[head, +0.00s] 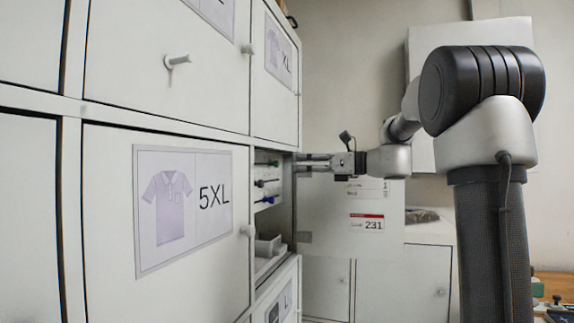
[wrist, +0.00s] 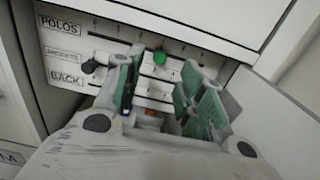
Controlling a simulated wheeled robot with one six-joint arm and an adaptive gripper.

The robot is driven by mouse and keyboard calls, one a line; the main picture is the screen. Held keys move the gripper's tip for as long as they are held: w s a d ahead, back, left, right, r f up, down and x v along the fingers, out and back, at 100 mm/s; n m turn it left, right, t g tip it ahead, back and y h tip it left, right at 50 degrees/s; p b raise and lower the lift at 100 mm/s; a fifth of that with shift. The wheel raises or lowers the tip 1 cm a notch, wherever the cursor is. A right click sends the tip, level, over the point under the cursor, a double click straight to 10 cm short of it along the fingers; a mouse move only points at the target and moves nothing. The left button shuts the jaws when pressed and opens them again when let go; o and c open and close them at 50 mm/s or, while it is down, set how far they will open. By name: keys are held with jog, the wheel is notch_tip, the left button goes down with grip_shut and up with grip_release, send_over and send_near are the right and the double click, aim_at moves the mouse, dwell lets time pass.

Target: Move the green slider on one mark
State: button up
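The green slider (wrist: 159,57) is a round green knob in the top row, labelled POLOS, of a white panel (wrist: 75,28) in an open locker compartment. It also shows in the head view (head: 272,163) as a small green knob. My gripper (wrist: 164,64) is open, with green pads on its two fingers. In the wrist view the knob appears between the fingertips, with a gap on both sides. In the head view my gripper (head: 302,162) reaches in from the right at about the knob's height, its tips short of it. The scale marks by the knob are too small to read.
A black knob (wrist: 90,66) is on the row below, left of my fingers. A blue knob (head: 268,199) is lowest. The 5XL locker door (head: 110,190) stands left of the opening. A light tray (head: 268,246) lies below the panel.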

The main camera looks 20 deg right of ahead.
jog(key=v, duration=0.5)
jog(key=shift+s, duration=0.1)
jog(key=s+d+f+n+g+h, duration=0.2)
jog(key=s+f+n+h, duration=0.15)
jog(key=f, duration=0.55)
jog(key=s+d+f+n+g+h, duration=0.1)
jog(key=s+d+f+n+h, duration=0.15)
jog(key=f+n, duration=0.4)
jog(key=s+f+n+g+h, duration=0.1)
jog(key=s+f+n+h, duration=0.2)
jog(key=s+n, duration=0.2)
jog(key=s+f+n+g+h, duration=0.1)
jog(key=s+f+n, duration=0.3)
jog(key=s, duration=0.7)
jog(key=s+a+f+n+g+h, duration=0.1)
jog(key=s+f+n+h, duration=0.3)
jog(key=s+n, duration=0.2)
jog(key=shift+s+f+h, duration=0.25)
jog(key=shift+s+h, duration=0.05)
jog(key=shift+s, duration=0.7)
